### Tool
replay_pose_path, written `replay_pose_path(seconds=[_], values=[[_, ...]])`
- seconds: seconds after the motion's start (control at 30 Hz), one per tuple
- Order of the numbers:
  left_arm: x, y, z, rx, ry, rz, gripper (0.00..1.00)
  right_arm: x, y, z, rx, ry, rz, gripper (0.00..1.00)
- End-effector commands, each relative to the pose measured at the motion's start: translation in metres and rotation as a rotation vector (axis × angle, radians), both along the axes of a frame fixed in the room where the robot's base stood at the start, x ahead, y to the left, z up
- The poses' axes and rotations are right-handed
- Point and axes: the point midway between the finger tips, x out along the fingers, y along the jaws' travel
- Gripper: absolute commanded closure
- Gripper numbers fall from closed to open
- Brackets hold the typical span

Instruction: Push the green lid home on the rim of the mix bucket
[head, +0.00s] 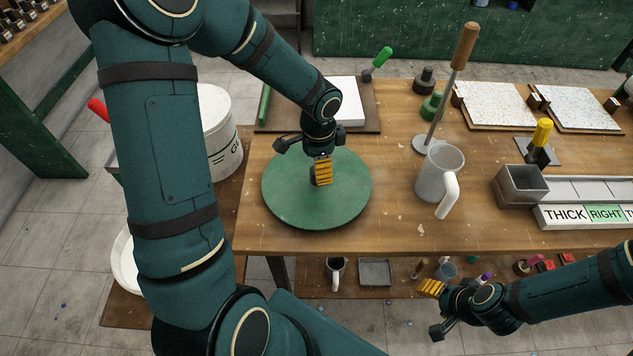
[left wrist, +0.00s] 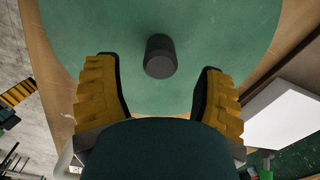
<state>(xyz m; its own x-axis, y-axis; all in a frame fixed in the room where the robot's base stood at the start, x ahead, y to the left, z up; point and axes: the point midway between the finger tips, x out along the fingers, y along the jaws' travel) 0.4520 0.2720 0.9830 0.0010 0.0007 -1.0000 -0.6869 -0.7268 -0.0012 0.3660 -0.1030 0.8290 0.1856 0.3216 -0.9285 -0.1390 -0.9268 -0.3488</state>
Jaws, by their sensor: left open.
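The green lid (head: 290,195) is a flat round disc at the left part of the wooden table; it appears to lie flat on the tabletop. In the left wrist view the lid (left wrist: 215,30) fills the top, with its short dark knob (left wrist: 160,56) upright near the middle. My left gripper (head: 322,172) points down over the lid. Its yellow-padded fingers (left wrist: 158,98) are open, one on each side of the knob's line, with no visible contact. A white round container (head: 124,262) shows partly behind my left arm; whether it is the mix bucket is unclear. My right gripper (head: 430,290) hangs in front of the table.
A white bucket with lettering (head: 222,130) stands left of the table. A grey jug (head: 440,175), a wooden-handled tool (head: 450,85) and a grey box (head: 520,185) stand right of the lid. A white block (head: 346,100) lies behind it. Bare tabletop separates lid and jug.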

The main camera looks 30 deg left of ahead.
Motion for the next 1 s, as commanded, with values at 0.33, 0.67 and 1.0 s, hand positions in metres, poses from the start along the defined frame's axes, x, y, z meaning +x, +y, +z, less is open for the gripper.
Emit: replay_pose_path(seconds=[0.33,0.67,1.0], values=[[-0.002,0.001,-0.041,-0.001,0.001,0.001,0.30,-0.002,0.001,-0.008,0.002,0.006,0.004,0.43],[-0.002,0.001,-0.040,-0.001,0.001,0.000,0.81,-0.003,0.001,-0.007,0.002,0.006,0.004,0.43],[-0.001,0.001,-0.040,-0.001,0.000,0.000,1.00,-0.002,0.000,-0.008,0.002,0.006,0.004,0.43]])
